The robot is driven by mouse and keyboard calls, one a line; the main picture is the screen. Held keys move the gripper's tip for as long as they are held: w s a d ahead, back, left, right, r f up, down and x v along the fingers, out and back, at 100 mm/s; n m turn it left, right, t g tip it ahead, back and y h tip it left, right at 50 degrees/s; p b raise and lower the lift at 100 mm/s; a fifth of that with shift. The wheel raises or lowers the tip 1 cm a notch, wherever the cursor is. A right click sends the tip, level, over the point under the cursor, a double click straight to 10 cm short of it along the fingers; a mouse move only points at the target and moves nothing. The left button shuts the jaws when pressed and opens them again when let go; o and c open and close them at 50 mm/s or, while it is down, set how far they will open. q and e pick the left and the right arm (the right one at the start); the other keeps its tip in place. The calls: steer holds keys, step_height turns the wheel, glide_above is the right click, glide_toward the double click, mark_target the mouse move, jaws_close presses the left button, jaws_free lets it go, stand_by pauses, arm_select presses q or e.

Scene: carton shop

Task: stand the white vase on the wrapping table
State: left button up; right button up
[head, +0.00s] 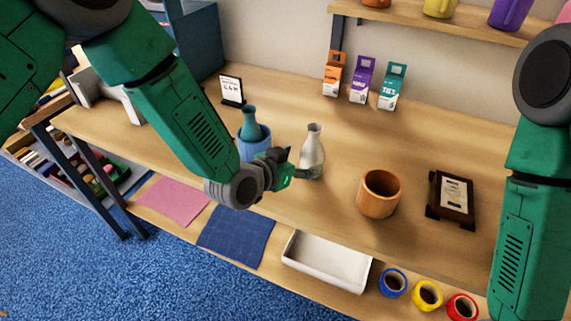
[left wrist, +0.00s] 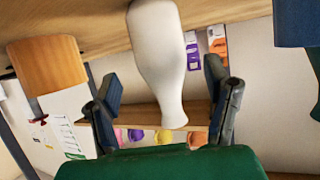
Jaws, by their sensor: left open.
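The white vase (head: 313,155) stands upright on the wooden table (head: 310,215), right of a blue pot. My left gripper (head: 297,164) is open beside the vase, with a fingertip close to its lower body. In the left wrist view, which is upside down, the white vase (left wrist: 158,60) lies between the two open fingers of the left gripper (left wrist: 165,85). I cannot tell whether the fingers touch it. I cannot tell whether this table is the wrapping table. My right arm shows at the right edge, its gripper out of frame.
A teal bottle (head: 249,123) stands in the blue pot (head: 252,148), close behind my left wrist. Small cartons (head: 361,80) line the back. A white tray (head: 325,262) sits on the lower shelf.

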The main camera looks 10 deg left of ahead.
arm_select(q)
steer(key=v, duration=0.7)
steer(key=s+a+f+n+g+y, duration=0.4)
steer(key=s+a+f+g+y, duration=0.15)
steer(key=s+a+f, duration=0.8)
steer(key=s+a+f+n+g+y, duration=0.1)
steer(key=s+a, duration=0.3)
steer(key=s, duration=0.4)
steer(key=s+a+f+n+g+y, duration=0.1)
steer(key=s+a+f+g, duration=0.3)
steer(key=s, duration=0.4)
steer(key=shift+s+a+f+n, duration=0.3)
steer(key=shift+s+f, duration=0.05)
step_height(320, 180, down, 7)
steer(key=b, duration=0.7)
steer(key=shift+w+d, duration=0.1)
steer(key=shift+w, duration=0.05)
